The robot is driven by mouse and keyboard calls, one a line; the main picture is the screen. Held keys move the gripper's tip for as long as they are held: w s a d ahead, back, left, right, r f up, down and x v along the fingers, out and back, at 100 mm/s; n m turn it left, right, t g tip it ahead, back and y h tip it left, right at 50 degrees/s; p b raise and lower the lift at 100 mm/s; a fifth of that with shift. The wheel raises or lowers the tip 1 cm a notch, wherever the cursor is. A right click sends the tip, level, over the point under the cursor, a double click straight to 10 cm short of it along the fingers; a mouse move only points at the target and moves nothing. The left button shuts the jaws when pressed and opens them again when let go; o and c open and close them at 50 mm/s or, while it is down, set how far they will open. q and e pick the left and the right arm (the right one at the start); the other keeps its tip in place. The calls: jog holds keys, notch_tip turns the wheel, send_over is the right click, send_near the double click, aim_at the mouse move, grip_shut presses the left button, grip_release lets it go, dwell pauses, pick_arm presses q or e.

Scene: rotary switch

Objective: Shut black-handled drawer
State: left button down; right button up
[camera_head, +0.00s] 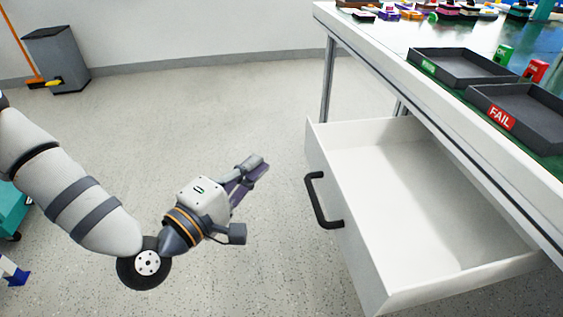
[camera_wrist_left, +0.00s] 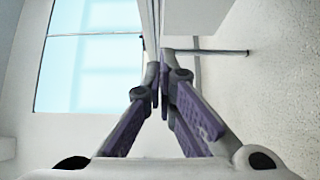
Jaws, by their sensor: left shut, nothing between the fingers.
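A white drawer (camera_head: 420,213) stands pulled out from under the workbench and looks empty. Its black handle (camera_head: 322,203) is on the front panel (camera_head: 345,228), which faces left in the head view. My left gripper (camera_head: 257,166) is shut and empty. In the head view it shows to the left of the drawer front, apart from the handle. Its fingers meet in the left wrist view (camera_wrist_left: 165,85), where I cannot clearly make out the handle. My right gripper is not in view.
The white workbench (camera_head: 345,30) carries a dark tray marked FAIL (camera_head: 525,110), another dark tray (camera_head: 460,65) and several small coloured parts at the back. A grey bin (camera_head: 57,60) stands far left.

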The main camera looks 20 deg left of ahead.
pick_arm(q)
jog(key=w+d+b, duration=0.1)
jog(key=w+d, duration=0.4)
jog(key=w, duration=0.5)
jog(key=shift+w, duration=0.35)
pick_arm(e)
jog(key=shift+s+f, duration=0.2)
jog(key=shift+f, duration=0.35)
pick_arm(q)
jog(key=w+d+b, duration=0.3)
jog(key=w+d, duration=0.3)
jog(key=d, duration=0.4)
jog(key=w+d+b, duration=0.3)
jog(key=w+d, duration=0.4)
jog(key=d, duration=0.3)
jog(key=shift+w, duration=0.25)
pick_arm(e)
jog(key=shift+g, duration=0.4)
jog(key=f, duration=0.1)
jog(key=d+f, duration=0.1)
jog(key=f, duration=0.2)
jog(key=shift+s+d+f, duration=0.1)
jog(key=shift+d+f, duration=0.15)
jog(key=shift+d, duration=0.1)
pick_arm(q)
jog(key=shift+r, duration=0.15)
